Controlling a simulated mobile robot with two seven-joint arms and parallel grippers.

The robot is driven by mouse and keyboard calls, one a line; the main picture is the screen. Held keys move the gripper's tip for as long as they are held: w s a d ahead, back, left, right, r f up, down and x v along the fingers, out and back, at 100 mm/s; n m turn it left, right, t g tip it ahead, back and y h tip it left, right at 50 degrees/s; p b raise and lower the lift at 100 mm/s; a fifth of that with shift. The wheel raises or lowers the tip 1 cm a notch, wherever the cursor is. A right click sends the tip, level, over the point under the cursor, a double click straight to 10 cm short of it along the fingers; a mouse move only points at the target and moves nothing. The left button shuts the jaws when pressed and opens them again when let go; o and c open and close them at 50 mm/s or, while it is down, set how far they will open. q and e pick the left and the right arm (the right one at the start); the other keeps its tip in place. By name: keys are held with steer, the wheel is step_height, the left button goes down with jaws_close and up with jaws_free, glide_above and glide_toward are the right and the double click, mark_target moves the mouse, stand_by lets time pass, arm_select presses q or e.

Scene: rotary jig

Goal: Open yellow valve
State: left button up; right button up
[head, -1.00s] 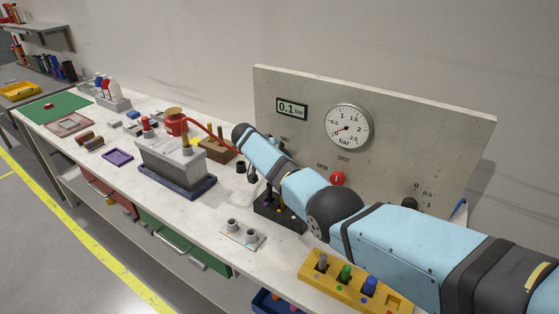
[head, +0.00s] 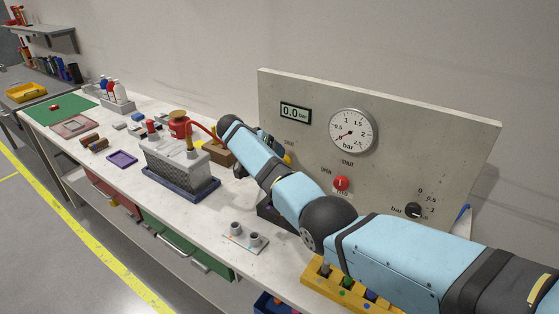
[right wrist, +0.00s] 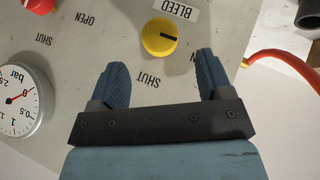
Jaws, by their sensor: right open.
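The yellow valve (right wrist: 159,37) is a round knob on the grey panel, at the top middle of the right wrist view. Its dark mark points to the right in that view, and a SHUT label (right wrist: 147,79) sits below it. A BLEED label (right wrist: 174,8) is above it. My right gripper (right wrist: 162,62) is open, with its two blue fingers apart and nothing between them. The knob shows just past the fingertips, in line with the gap. Contact cannot be seen. In the head view my right arm hides most of the area around the valve. My left gripper is out of view.
The panel (head: 430,150) carries a gauge (head: 353,130), a display reading 0.0 bar (head: 295,113), a red knob (head: 341,183) and a black knob (head: 413,210). A red hose (right wrist: 280,58) is right of the fingers. A grey battery-like box (head: 180,165) stands on the crowded bench.

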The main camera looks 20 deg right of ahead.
steer(key=v, duration=0.6)
steer(key=shift+a+r, duration=0.3)
steer(key=shift+r, duration=0.05)
